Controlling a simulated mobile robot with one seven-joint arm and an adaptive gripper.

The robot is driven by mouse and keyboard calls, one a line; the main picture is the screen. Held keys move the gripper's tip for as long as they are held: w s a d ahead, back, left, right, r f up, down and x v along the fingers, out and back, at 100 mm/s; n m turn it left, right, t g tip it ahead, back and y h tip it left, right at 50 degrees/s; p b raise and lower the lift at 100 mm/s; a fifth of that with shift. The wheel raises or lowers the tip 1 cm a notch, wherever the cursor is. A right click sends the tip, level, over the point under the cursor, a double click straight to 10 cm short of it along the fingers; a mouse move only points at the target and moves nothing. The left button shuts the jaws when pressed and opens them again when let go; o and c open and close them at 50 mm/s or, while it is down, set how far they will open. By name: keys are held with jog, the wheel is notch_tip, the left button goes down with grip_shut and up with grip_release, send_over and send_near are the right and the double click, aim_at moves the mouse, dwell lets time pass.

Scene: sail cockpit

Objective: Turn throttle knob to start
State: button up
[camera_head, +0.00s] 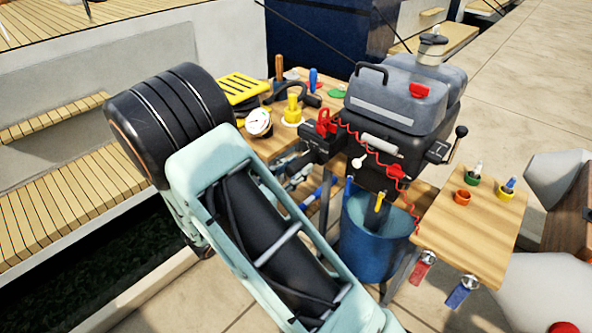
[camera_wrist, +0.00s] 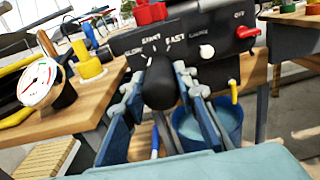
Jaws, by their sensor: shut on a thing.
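The black throttle knob (camera_wrist: 160,84) is on the black control panel (camera_wrist: 128,44) of the outboard motor (camera_head: 398,100). The panel carries the words SLOW, START, FAST, CHOKE and OFF in the wrist view. The knob sits just below START and FAST; its exact pointer angle is unclear. My gripper (camera_wrist: 164,90) is shut on the knob, with a blue-grey finger on each side. In the head view my arm mostly hides the gripper and the knob.
A white round gauge (camera_wrist: 38,82) and a yellow knob (camera_wrist: 89,64) stand left on the wooden bench (camera_wrist: 95,104). A white choke knob (camera_wrist: 207,51) and red switch (camera_wrist: 246,32) are right of the throttle. A blue bucket (camera_head: 366,240) stands below the motor.

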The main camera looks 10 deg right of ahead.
jog(key=m+b, duration=0.3)
jog(key=m, duration=0.2)
jog(key=shift+f, duration=0.1)
jog(key=shift+m, duration=0.4)
jog(key=o, duration=1.1)
jog(key=shift+o, duration=0.2)
jog(key=shift+s, duration=0.1)
jog(key=v, duration=1.2)
